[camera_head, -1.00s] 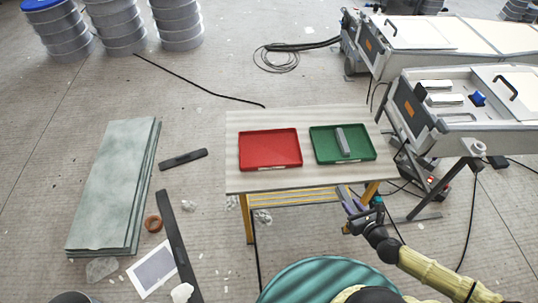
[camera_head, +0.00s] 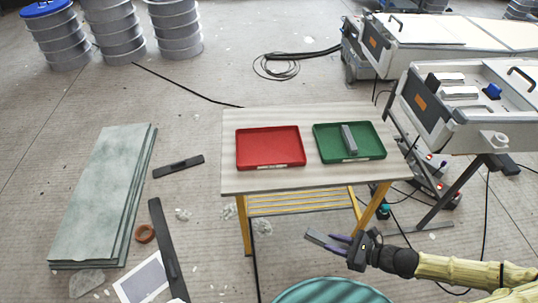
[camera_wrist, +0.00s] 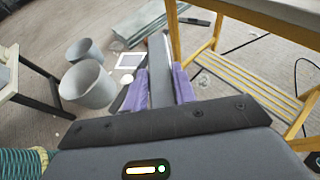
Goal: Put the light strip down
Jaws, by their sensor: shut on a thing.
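My gripper (camera_head: 338,241) is in front of the table near its right front leg, pointing left. In the wrist view its two purple fingers (camera_wrist: 161,88) are shut on a long grey strip (camera_wrist: 160,62), which I take for the light strip. The strip points away from the wrist, and its near end is hidden by the gripper body. In the head view the held strip (camera_head: 318,238) shows as a small grey end past the fingers. It touches neither table nor trays.
The table (camera_head: 300,183) carries a red tray (camera_head: 270,163), seen empty, and a green tray (camera_head: 325,155) holding a grey bar (camera_head: 349,140). Machines (camera_head: 455,115) stand at right. Grey buckets (camera_wrist: 88,84) and a yellow table frame (camera_wrist: 235,85) show in the wrist view.

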